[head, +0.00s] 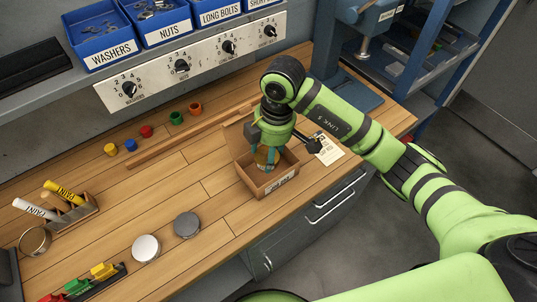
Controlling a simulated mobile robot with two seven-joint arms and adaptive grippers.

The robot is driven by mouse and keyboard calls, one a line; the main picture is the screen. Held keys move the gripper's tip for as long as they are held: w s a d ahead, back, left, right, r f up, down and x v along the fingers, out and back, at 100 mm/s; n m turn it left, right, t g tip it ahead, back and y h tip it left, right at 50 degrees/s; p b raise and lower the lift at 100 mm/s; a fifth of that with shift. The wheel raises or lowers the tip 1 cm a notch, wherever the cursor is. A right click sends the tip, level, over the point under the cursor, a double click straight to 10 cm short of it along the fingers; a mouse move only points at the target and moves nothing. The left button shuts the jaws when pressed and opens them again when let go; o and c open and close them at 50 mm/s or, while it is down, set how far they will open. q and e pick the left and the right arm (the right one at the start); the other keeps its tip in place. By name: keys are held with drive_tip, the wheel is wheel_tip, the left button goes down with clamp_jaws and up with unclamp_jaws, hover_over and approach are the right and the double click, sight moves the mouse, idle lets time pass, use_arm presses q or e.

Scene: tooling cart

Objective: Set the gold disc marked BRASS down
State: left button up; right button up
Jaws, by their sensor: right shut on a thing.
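The gold disc (263,157) shows in the head view between the fingers of my right gripper (267,160). The gripper points down and is shut on the disc, over or inside a small open brown box (266,191). The fingers hide part of the disc, and its BRASS marking cannot be read. I cannot tell whether the disc touches the box floor. My left gripper is not in view.
A silver disc (146,248) and a dark grey disc (187,224) lie on the wooden bench (215,190) left of the box. Small coloured cups (146,131) stand behind. A paint-marker holder (78,212) is at left. A printed card (325,149) lies right of the box.

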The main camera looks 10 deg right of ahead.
wheel_tip(320, 180, down, 2)
drive_tip(key=shift+f, duration=0.15)
drive_tip(key=shift+f, duration=0.1)
drive_tip(key=shift+f, duration=0.55)
drive_tip(key=o, duration=1.3)
drive_tip(key=shift+o, duration=0.2)
drive_tip(key=shift+s, duration=0.1)
drive_tip(key=shift+r, duration=0.3)
wheel_tip(320, 180, up, 13)
drive_tip(key=d+b, duration=0.1)
drive_tip(key=shift+d+f+b, duration=0.2)
drive_tip(key=shift+d+b, duration=0.05)
drive_tip(key=shift+b, duration=0.05)
